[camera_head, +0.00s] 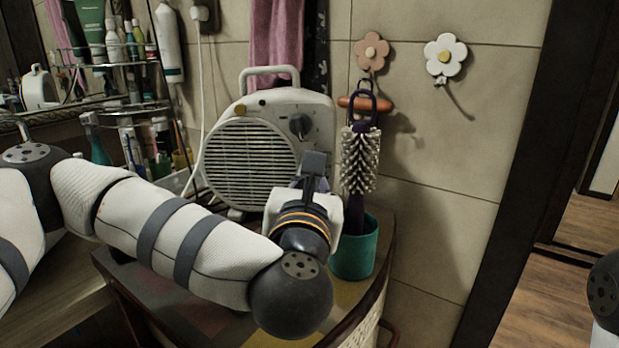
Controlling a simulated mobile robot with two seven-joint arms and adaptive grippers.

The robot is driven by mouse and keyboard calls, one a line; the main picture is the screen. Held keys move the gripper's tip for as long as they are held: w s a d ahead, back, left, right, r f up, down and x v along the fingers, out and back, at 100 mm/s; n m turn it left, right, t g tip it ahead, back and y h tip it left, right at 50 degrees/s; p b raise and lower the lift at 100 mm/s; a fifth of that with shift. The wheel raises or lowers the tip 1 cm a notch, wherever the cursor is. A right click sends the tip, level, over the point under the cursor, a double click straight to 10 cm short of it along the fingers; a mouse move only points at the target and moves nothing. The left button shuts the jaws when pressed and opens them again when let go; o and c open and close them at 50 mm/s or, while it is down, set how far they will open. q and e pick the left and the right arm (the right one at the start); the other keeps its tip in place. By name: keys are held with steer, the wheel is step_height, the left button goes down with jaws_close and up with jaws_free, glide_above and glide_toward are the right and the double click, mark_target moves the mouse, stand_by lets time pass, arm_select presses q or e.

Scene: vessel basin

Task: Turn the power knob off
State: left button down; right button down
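A white fan heater (255,150) with a round slatted grille and a top handle stands on a small cabinet against the tiled wall. Its dark power knob (299,126) is on the right part of the front panel and is visible. My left gripper (314,165) comes in from the left, just below and slightly right of the knob. The fingers look dark and narrow from behind, and I cannot tell whether they are open or touch the heater. My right gripper is out of view; only a dark piece of my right arm shows at the right edge.
A teal cup (354,248) stands right of my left gripper, with a bristled brush (360,165) upright above it. Bottles (165,140) crowd a shelf at left. A pink towel (277,40) hangs behind the heater. Flower hooks (445,55) are on the wall.

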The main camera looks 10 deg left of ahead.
arm_select(q)
steer(key=c, duration=1.7)
jaws_free()
steer(key=s, duration=0.5)
steer(key=s+d, duration=0.1)
steer(key=s, duration=0.1)
steer(key=shift+s, duration=0.25)
